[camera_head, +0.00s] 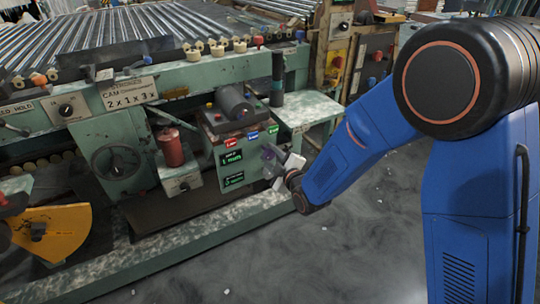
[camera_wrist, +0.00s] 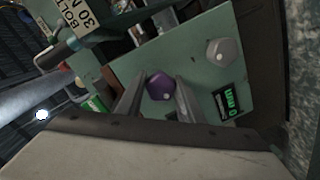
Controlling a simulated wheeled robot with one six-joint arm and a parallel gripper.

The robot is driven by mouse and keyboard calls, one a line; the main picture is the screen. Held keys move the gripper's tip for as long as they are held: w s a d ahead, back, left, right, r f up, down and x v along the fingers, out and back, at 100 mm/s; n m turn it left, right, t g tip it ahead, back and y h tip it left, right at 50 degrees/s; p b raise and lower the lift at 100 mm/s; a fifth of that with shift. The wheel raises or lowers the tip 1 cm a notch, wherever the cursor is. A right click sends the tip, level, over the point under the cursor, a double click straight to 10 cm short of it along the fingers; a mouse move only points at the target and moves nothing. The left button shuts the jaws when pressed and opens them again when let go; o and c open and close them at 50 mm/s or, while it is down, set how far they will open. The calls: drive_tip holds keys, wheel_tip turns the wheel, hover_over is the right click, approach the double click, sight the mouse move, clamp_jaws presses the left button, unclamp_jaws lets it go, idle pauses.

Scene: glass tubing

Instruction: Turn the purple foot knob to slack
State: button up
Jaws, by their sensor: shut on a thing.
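The purple foot knob (camera_wrist: 161,87) sits on a green panel (camera_wrist: 200,65) in the wrist view, between the two fingers of my gripper (camera_wrist: 158,95). The fingers are shut on the knob, one at each side. In the head view my gripper (camera_head: 274,160) is at the right side of the green panel (camera_head: 232,163), and only a little purple shows between the fingers. The way the knob points cannot be made out.
A grey knob (camera_wrist: 222,51) is on the same panel, with a lit green display (camera_wrist: 229,113) near it. Open floor (camera_head: 350,240) lies in front.

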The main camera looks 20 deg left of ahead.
drive_tip(key=n, duration=0.3)
drive_tip(key=shift+s+f, duration=0.1)
drive_tip(key=shift+s, duration=0.05)
drive_tip(key=shift+n+t+h, duration=0.3)
drive_tip(key=shift+n+t, duration=0.2)
drive_tip(key=shift+n, duration=1.5)
drive_tip(key=o, duration=1)
drive_tip(key=shift+o, duration=0.3)
drive_tip(key=shift+d, duration=0.1)
